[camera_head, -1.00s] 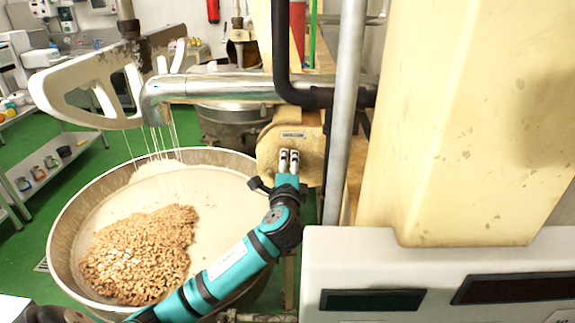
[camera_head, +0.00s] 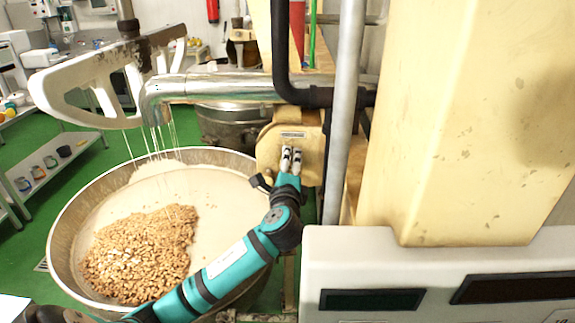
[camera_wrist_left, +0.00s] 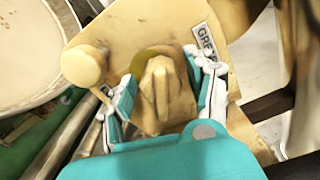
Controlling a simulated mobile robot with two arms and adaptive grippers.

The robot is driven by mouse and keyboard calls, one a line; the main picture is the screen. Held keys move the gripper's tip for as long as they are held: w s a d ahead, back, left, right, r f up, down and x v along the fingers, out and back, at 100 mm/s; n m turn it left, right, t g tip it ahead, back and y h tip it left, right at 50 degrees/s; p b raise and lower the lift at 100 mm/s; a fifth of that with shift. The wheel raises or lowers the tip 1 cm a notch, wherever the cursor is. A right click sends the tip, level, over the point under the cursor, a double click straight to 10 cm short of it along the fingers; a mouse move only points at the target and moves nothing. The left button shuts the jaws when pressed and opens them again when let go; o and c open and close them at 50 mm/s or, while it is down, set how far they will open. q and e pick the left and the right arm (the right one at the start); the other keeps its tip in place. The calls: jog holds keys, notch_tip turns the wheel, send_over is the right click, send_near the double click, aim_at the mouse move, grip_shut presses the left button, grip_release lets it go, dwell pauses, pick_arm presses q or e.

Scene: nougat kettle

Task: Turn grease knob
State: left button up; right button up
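The grease knob (camera_wrist_left: 165,95) is a tan, ridged knob on a cream-yellow housing (camera_head: 268,152), with a label starting "GRE" (camera_wrist_left: 207,42) beside it. My left gripper (camera_head: 291,153) reaches up to the housing face. In the left wrist view the gripper (camera_wrist_left: 168,75) has one finger on each side of the knob, closed in near its sides; exact finger contact is hard to see. The label looks steeply tilted in that view. In the head view the fingers hide the knob. My right gripper is not in view.
A large round kettle (camera_head: 62,215) with white mass and nuts stands below left of the housing. A whitish mixing paddle (camera_head: 60,97) hangs over it. A metal pipe (camera_head: 215,87), a vertical grey post (camera_head: 345,120) and a cream column (camera_head: 455,120) stand close by.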

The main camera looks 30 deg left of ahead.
pick_arm(q)
jog(key=shift+s+d, duration=0.1)
jog(key=shift+s, duration=0.1)
jog(key=v, duration=1.1)
jog(key=shift+s+d, duration=0.25)
